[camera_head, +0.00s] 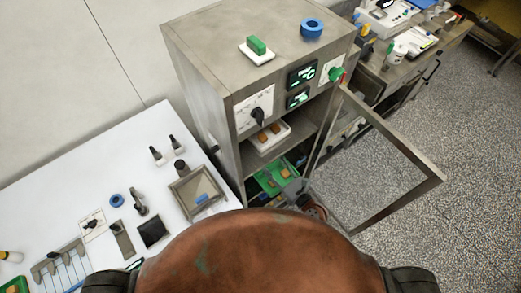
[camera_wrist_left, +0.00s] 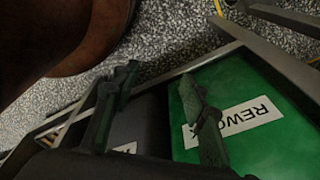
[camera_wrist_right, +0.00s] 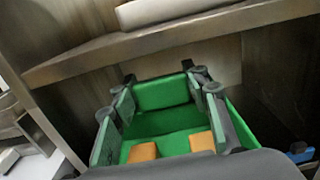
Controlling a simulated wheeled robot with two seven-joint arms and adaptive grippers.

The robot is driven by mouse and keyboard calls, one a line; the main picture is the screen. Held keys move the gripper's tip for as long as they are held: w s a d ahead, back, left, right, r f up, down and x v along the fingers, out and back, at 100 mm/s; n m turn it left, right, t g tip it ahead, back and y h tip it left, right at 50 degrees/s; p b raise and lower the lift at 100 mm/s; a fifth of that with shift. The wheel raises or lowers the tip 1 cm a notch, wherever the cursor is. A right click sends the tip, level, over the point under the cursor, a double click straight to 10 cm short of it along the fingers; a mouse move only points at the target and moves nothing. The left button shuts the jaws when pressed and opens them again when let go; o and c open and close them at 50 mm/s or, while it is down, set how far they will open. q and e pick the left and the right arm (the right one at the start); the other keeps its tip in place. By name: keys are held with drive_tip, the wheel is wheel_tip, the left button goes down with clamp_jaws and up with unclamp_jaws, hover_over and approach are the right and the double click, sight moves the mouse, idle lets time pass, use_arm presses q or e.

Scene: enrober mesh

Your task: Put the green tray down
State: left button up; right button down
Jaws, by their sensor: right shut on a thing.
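The green tray (camera_head: 268,181) is inside the open cabinet, below the shelf with a white tray, and carries orange-brown pieces. In the right wrist view the green tray (camera_wrist_right: 165,121) lies between and beyond my right gripper's fingers (camera_wrist_right: 165,115), with two orange pieces (camera_wrist_right: 143,152) near its close side. My right gripper (camera_head: 294,189) is shut on the green tray at its near side. I cannot tell whether the tray's underside touches a surface. My left gripper (camera_wrist_left: 160,108) is open and empty, above a green REWORK surface (camera_wrist_left: 262,142) and a dark panel; the head view does not show it.
The cabinet (camera_head: 203,62) has its framed door (camera_head: 402,141) swung open to the right. A white tray (camera_head: 283,135) with brown pieces sits on the shelf above. A white table (camera_head: 72,187) at left holds small tools and a shallow tray (camera_head: 178,197).

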use_arm(q)
drive_tip(key=s+f+b, duration=0.1)
drive_tip(key=s+f, duration=0.1)
drive_tip(key=s, duration=0.4)
use_arm(e)
drive_tip(key=w+f, duration=0.1)
drive_tip(key=w, duration=0.1)
drive_tip(key=w+a+f, duration=0.1)
drive_tip(key=w, duration=0.1)
drive_tip(key=w+a+f, duration=0.1)
drive_tip(key=w, duration=0.1)
drive_tip(key=shift+w+a, duration=0.15)
drive_tip(key=shift+w, duration=0.15)
drive_tip(key=w+f+b, duration=0.2)
drive_tip(key=f, duration=0.1)
drive_tip(key=w+a+f+b, duration=0.1)
drive_tip(key=w+f+b, duration=0.1)
drive_tip(key=f+b, duration=0.1)
drive_tip(key=w+a+f+b, duration=0.1)
drive_tip(key=w+f+b, duration=0.1)
drive_tip(key=f+b, duration=0.1)
drive_tip(key=shift+w+f, duration=0.25)
drive_tip(key=shift+f, duration=0.25)
use_arm(q)
wheel_tip(320, 180, down, 7)
drive_tip(key=w, duration=0.1)
drive_tip(key=shift+a+g, duration=0.15)
drive_tip(key=shift+g, duration=0.15)
use_arm(e)
drive_tip(key=shift+r, duration=0.15)
